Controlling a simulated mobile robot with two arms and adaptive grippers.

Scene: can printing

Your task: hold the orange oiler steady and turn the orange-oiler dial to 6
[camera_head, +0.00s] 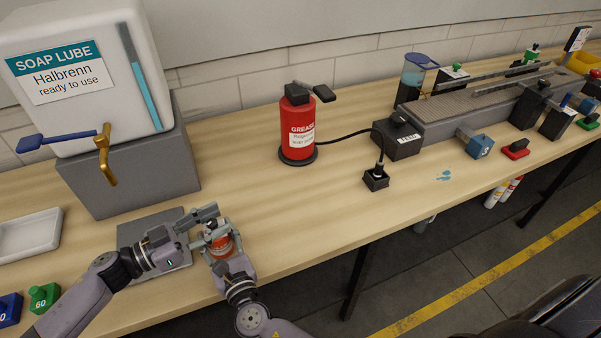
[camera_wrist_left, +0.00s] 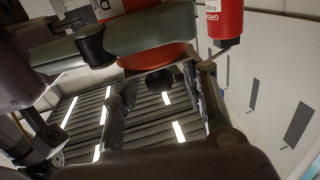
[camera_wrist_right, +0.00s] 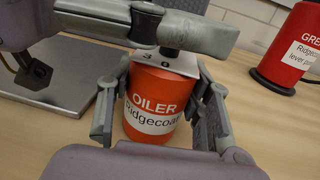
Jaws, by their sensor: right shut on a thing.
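The orange oiler (camera_head: 223,248) stands near the front edge of the wooden bench. In the right wrist view its orange body (camera_wrist_right: 153,92) is upright, with a label reading OILER. My right gripper (camera_wrist_right: 160,110) is shut on the body, one finger on each side. On top is a light plate (camera_wrist_right: 166,62) with the digits 3 and 0 partly showing. The dark dial knob (camera_wrist_right: 170,52) is mostly hidden by my left gripper's finger. My left gripper (camera_wrist_left: 160,105) is over the oiler's top, its fingers apart; the dark knob (camera_wrist_left: 160,78) shows between them. Contact is unclear.
A grey plate (camera_head: 150,222) lies left of the oiler. Behind it stands the soap lube tank (camera_head: 75,80) on a grey block, with a brass tap (camera_head: 105,160). A red grease can (camera_head: 297,125) stands farther right. Bench between oiler and grease can is clear.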

